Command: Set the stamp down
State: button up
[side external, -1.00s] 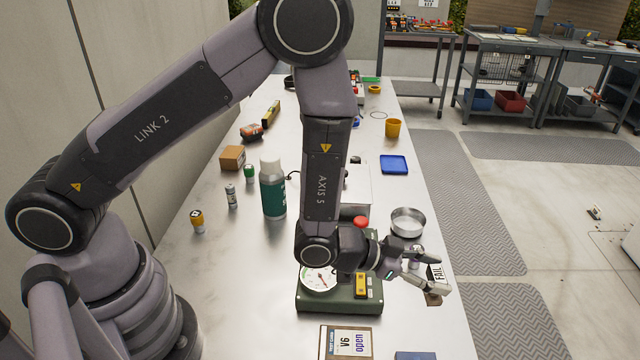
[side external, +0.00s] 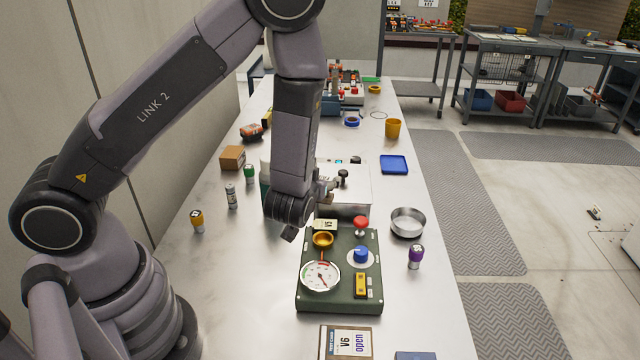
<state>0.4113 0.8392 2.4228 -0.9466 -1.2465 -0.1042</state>
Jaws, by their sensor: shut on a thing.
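My gripper (side external: 329,187) is small in the side view, beyond my wrist and partly behind it. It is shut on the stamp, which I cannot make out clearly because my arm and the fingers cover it. The gripper is at the near left part of a white box (side external: 357,192). A dark knob (side external: 343,175) shows just right of the fingers; I cannot tell whether it belongs to the box or to what I hold. Whether the held thing touches a surface cannot be seen.
A green gauge panel (side external: 340,296) with a red button (side external: 360,224) lies in front. A metal dish (side external: 407,222) and a purple-capped bottle (side external: 415,256) stand to its right. A green flask (side external: 265,182) is partly hidden behind my arm. A blue tray (side external: 394,164) lies farther back.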

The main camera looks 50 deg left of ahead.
jog(key=s+a+n+g+y, duration=0.55)
jog(key=s+a+n, duration=0.2)
jog(key=a, duration=0.25)
jog(key=shift+m+g, duration=0.25)
jog(key=shift+m, duration=0.1)
jog(key=shift+s+f, duration=0.15)
jog(key=shift+f, duration=3.35)
jog(key=shift+s+f, duration=0.15)
jog(key=shift+f, duration=3.3)
jog(key=shift+h, duration=0.25)
jog(key=o, duration=1.2)
jog(key=shift+f, duration=0.1)
jog(key=shift+c, duration=0.2)
